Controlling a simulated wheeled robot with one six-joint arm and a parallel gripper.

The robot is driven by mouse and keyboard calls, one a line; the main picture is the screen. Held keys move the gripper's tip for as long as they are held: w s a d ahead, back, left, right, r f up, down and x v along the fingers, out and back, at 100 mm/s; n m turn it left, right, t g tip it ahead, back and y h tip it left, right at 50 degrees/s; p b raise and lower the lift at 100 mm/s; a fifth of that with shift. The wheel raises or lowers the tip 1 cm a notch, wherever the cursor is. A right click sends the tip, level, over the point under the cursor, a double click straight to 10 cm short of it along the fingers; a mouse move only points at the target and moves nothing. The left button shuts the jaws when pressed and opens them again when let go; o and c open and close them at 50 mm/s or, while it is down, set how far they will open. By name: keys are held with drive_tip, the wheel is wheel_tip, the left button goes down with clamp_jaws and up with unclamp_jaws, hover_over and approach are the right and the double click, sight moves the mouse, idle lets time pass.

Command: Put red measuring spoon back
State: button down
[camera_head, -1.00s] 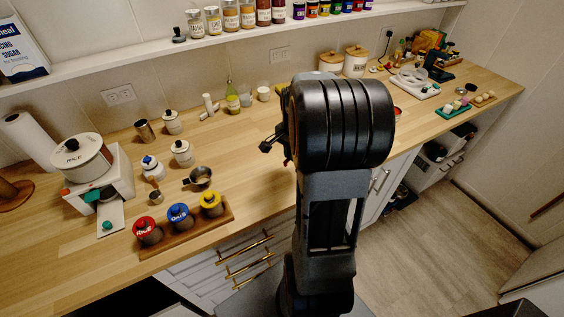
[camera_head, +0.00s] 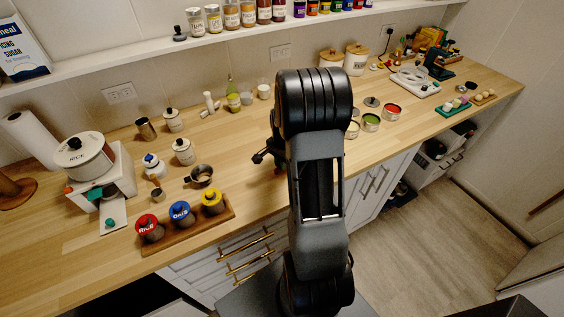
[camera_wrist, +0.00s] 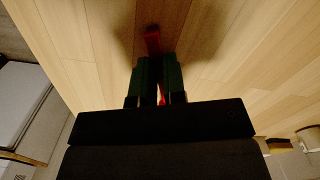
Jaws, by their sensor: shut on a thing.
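In the wrist view my gripper (camera_wrist: 158,80) has its two dark green fingers closed on the red measuring spoon (camera_wrist: 152,38). A red end of the spoon sticks out past the fingertips, and a sliver of red shows between the fingers. The rest of the spoon is hidden by the gripper. Wooden counter surface lies beyond it; I cannot tell whether the spoon touches it. In the head view my gripper is mostly hidden behind my arm, over the counter, and the spoon cannot be made out there.
The counter (camera_head: 245,150) between cup and arm is clear.

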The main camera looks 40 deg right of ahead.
drive_tip(key=c, duration=1.2)
unclamp_jaws()
wheel_tip(320, 180, up, 11)
drive_tip(key=shift+s+a+r+n+t+b, duration=0.1)
drive_tip(key=shift+s+a+r+n+t, duration=0.8)
drive_tip(key=shift+s+a+n, duration=1.5)
drive_tip(key=shift+s+a+r+n+t+b, duration=0.15)
drive_tip(key=shift+s+a+r+n+t, duration=0.9)
drive_tip(key=shift+a+n, duration=2.15)
drive_tip(key=shift+s+a+r+n+t+b, duration=0.1)
drive_tip(key=shift+s+a+r+n+t, duration=0.25)
drive_tip(key=shift+s+a+r+n, duration=1.75)
drive_tip(key=a, duration=0.1)
drive_tip(key=a+f, duration=0.1)
drive_tip(key=a, duration=0.1)
drive_tip(key=shift+s+a+f, duration=0.1)
drive_tip(key=shift+s+f, duration=0.25)
